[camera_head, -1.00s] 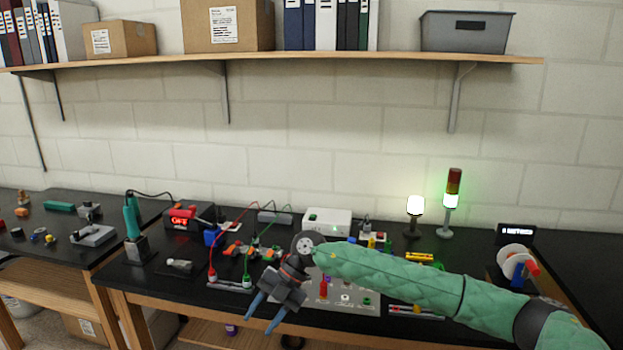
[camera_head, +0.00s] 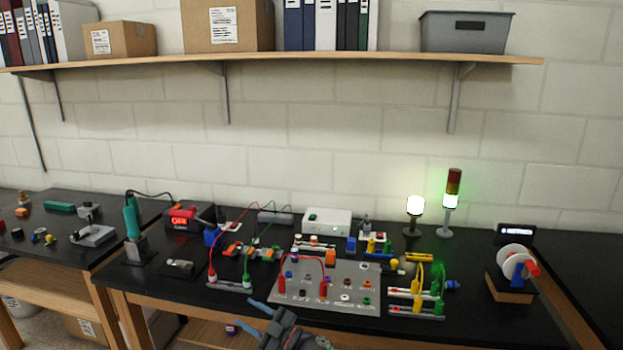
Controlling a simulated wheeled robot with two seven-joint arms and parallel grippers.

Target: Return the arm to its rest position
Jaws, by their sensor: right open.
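My right gripper (camera_head: 256,320) is at the bottom centre of the head view, in front of the bench's front edge. Its two blue fingers are spread apart, with nothing between them. Only a little of my right arm shows, at the bottom edge. My left gripper is not in the picture.
The black bench (camera_head: 440,335) holds a grey panel (camera_head: 352,296) with a red lead, a lead rack (camera_head: 415,311), a spool (camera_head: 514,262), a soldering iron stand (camera_head: 137,250) and a lit signal tower (camera_head: 451,205). A shelf (camera_head: 330,63) runs above.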

